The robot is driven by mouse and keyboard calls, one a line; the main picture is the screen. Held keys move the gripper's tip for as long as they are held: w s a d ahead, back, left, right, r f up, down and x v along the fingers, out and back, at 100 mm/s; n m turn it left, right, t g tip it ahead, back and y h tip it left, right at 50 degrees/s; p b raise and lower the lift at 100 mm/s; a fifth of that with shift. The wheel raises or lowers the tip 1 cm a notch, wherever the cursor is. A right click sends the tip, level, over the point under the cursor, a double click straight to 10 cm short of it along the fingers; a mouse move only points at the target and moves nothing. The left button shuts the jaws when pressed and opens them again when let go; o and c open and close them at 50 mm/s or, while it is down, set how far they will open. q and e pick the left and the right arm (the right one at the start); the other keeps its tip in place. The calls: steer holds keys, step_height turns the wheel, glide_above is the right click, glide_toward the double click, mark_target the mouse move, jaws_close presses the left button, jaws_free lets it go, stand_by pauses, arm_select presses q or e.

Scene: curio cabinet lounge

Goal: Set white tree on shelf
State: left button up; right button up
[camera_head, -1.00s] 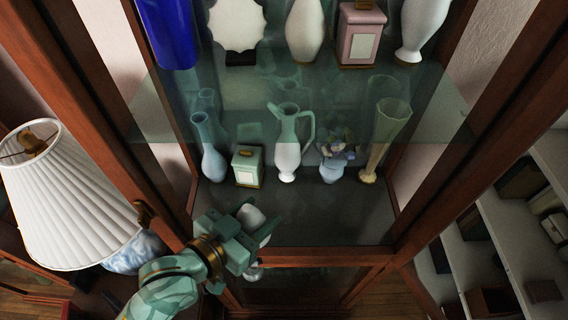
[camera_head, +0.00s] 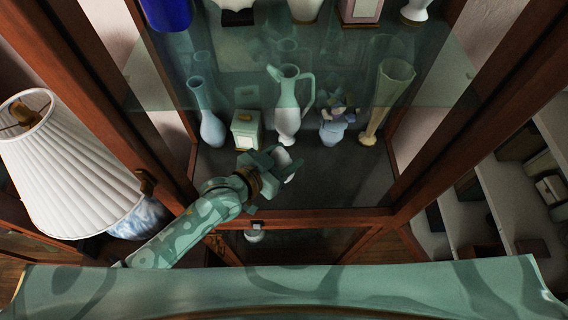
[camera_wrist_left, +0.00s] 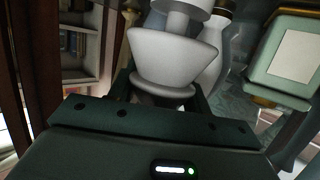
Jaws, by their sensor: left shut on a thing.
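My left gripper (camera_head: 277,163) is shut on the white tree (camera_head: 284,158), at the front of the cabinet's lower shelf (camera_head: 335,185). In the left wrist view the white tree (camera_wrist_left: 172,62) shows stacked, flared tiers between the fingers; its top is cut off. In the head view the gripper partly hides it, and I cannot tell whether it touches the shelf. My right gripper is not in view.
Behind the gripper stand a blue vase (camera_head: 207,115), a green box (camera_head: 246,130), a pale green pitcher (camera_head: 288,108), a figurine vase (camera_head: 335,122) and a tall flared vase (camera_head: 386,100). The shelf's front right is clear. A lamp (camera_head: 70,170) stands outside, left.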

mark_target(284, 163)
arm_select(q)
step_height(284, 163, down, 3)
steer(key=shift+w+f+b, duration=0.1)
steer(key=shift+w+b, duration=0.05)
steer(key=shift+b, duration=0.25)
steer(key=shift+f, duration=0.15)
steer(key=o, duration=1.3)
steer(key=shift+r, duration=0.25)
steer(key=p+v, duration=0.1)
steer(key=v, duration=1.1)
